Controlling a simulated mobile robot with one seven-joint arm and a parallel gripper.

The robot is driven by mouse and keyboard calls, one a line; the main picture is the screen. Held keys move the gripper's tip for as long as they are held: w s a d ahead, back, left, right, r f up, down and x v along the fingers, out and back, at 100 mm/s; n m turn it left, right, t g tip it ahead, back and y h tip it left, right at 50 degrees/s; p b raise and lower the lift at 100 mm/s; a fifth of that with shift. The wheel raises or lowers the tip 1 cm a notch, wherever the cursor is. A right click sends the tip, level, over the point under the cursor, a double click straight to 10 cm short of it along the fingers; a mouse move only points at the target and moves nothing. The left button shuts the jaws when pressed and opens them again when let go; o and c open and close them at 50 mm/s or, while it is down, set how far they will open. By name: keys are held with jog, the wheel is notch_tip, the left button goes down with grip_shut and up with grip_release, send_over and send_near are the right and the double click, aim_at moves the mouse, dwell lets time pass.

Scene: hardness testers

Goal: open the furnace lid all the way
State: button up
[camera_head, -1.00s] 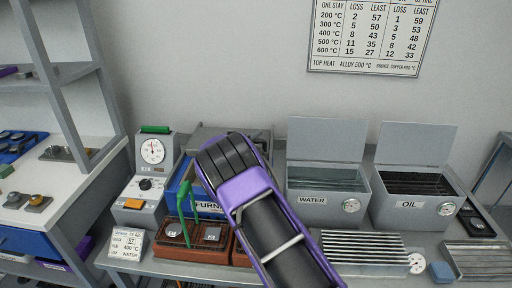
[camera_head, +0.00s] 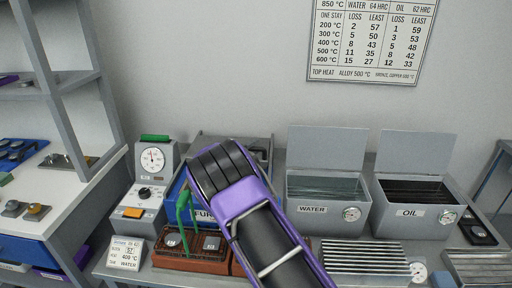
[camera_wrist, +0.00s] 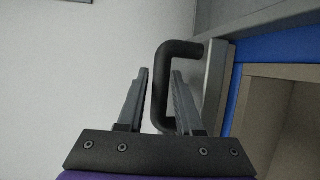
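The furnace (camera_head: 204,214) is a blue box with a partly covered "FURN" label, standing on the bench behind my arm. My arm hides much of it and my gripper's fingers in the head view. In the wrist view, the blue furnace body (camera_wrist: 287,38) and its tan, open chamber (camera_wrist: 272,108) show at right. The grey lid edge (camera_wrist: 215,88) carries a black bent handle (camera_wrist: 161,85). My gripper (camera_wrist: 161,73) is open, one finger on each side of the handle, with narrow gaps visible. How far the lid stands open is unclear.
A tester with a dial (camera_head: 153,158) stands left of the furnace. Open-lidded WATER (camera_head: 312,210) and OIL (camera_head: 409,212) tanks stand at right. A grey rack (camera_head: 366,262) lies front right.

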jog(key=v, duration=0.5)
jog(key=shift+s+a+r, duration=0.1)
jog(key=shift+s, duration=0.15)
